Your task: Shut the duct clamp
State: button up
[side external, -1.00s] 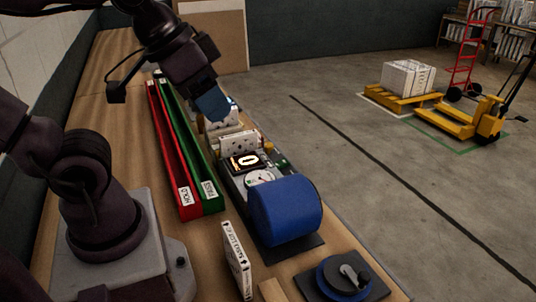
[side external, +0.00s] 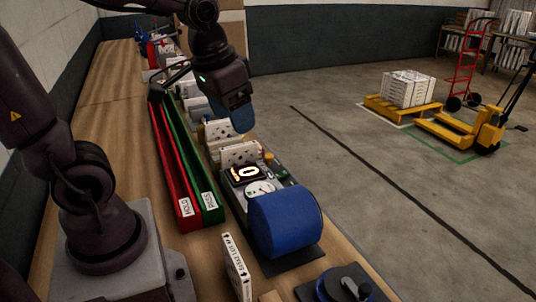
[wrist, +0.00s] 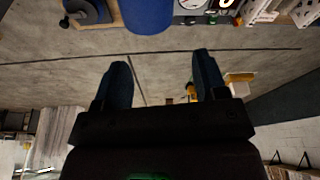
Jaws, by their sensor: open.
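A dark round fitting with a blue rim and a grey lever (side external: 350,286) sits on a dark plate at the bench's near right corner; I cannot tell for sure that it is the duct clamp. It also shows at the top left of the wrist view (wrist: 88,10). A large blue cylinder (side external: 285,218) lies beside it, on the bench unit with a gauge. My gripper (side external: 243,120) hangs above the boxed filters, well behind both. In the wrist view its two blue fingers (wrist: 161,75) are apart with nothing between them.
A red HOLD rail (side external: 176,180) and a green PASS rail (side external: 203,178) run along the bench. Boxed filters (side external: 238,154) stand in a row to their right. A single white box (side external: 237,268) stands at the near edge. Open floor lies to the right.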

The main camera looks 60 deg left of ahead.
jog(key=w+a+f+n+g, duration=0.1)
jog(key=w+a+f+g, duration=0.15)
jog(key=w+a, duration=0.55)
jog(key=m, duration=0.3)
send_near(268, 155)
jog(key=shift+g+h, duration=0.25)
jog(key=shift+h, duration=0.05)
jog(key=f, duration=0.9)
jog(key=shift+w+a+f, duration=0.15)
jog(key=shift+w+a, duration=0.05)
jog(key=shift+a, duration=0.05)
jog(key=shift+c, duration=0.3)
